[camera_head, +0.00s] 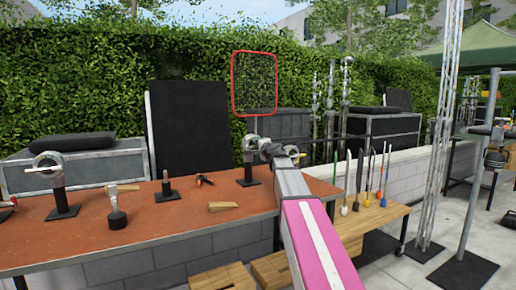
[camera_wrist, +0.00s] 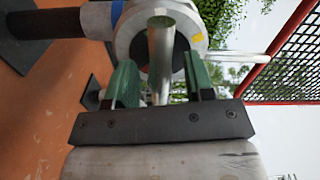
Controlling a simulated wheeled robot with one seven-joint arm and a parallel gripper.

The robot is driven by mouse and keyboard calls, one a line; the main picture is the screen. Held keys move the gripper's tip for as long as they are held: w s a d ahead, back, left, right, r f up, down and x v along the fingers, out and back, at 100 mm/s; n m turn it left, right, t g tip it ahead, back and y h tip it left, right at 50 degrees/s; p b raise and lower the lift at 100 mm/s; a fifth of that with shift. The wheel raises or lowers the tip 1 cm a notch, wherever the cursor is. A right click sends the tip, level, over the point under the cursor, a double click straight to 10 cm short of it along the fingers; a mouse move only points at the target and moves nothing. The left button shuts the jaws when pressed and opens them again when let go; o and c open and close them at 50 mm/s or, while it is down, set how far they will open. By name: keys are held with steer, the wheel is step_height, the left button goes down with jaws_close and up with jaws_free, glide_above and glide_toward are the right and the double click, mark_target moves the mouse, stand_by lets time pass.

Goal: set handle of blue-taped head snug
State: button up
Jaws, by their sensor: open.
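The blue-taped head (camera_wrist: 128,22) fills the top of the wrist view, a round grey metal disc with blue tape on its left side and a small yellow mark. Its handle (camera_wrist: 162,55), a plain metal bar, lies between the green jaw pads of my gripper (camera_wrist: 160,78). The jaws are open, with a visible gap on each side of the bar. In the head view this head (camera_head: 251,143) sits on a dark stand on the workbench, and my gripper (camera_head: 280,151) is at its right side, partly hiding it. The tape is not discernible there.
A second head (camera_head: 45,163) stands at the left of the orange-brown bench (camera_head: 150,225). A red-framed net (camera_head: 254,84) rises above the taped head.

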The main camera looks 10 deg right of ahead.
jaws_close()
steer(key=shift+m, duration=0.5)
steer(key=m, duration=0.3)
steer(key=shift+m, duration=0.4)
steer(key=m, duration=0.4)
steer(key=shift+f, duration=0.1)
steer(key=m, duration=0.5)
steer(key=shift+s, duration=0.1)
steer(key=shift+f+m, duration=0.1)
steer(key=shift+m, duration=2.2)
